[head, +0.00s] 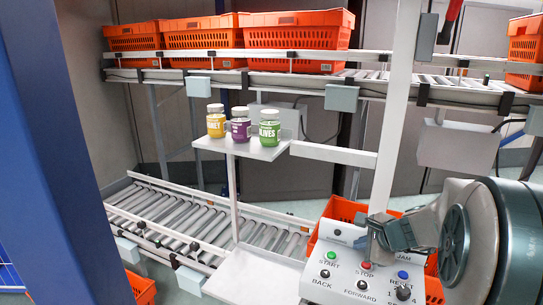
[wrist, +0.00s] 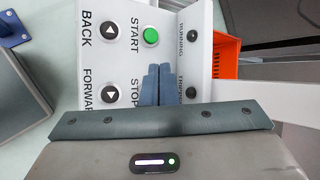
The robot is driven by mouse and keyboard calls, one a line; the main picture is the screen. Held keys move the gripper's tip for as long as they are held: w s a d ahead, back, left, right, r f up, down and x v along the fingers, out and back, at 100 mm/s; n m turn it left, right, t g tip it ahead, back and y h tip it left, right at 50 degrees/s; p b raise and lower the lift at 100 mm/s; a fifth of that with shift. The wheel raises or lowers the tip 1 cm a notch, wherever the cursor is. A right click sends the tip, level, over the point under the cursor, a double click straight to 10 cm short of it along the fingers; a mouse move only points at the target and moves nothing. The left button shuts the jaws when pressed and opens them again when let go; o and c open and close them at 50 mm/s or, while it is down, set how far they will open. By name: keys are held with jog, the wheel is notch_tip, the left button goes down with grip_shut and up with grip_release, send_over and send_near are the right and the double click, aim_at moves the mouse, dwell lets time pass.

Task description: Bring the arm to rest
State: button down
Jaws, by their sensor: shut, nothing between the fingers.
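My arm reaches in from the right in the head view. My gripper (head: 372,222) is above the white control panel (head: 325,285), close to the red STOP button (head: 366,265). In the wrist view my gripper (wrist: 158,68) shows two blue-grey fingers held together with nothing between them. They point at the panel near the green START button (wrist: 151,36), which also shows in the head view (head: 332,256). The fingers partly cover the panel's middle in the wrist view. Whether the fingertips touch the panel I cannot tell.
An orange tote (head: 341,208) stands right behind the panel. Three jars, yellow (head: 215,125), purple (head: 240,129) and green (head: 269,133), stand on a small white shelf. Orange totes (head: 298,36) line the upper conveyor. The lower roller conveyor (head: 180,215) is empty. A blue post (head: 60,150) rises at left.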

jog(key=s+a+r+n+g, duration=0.2)
jog(key=s+a+n+g, duration=0.1)
jog(key=s+a+n, duration=0.7)
jog(key=s+a+n+g+h, duration=0.1)
jog(key=s+n+h, duration=0.2)
jog(key=s+n, duration=0.8)
jog(key=shift+s+f+g, duration=0.35)
jog(key=shift+s+g, duration=0.05)
jog(key=shift+s, duration=0.45)
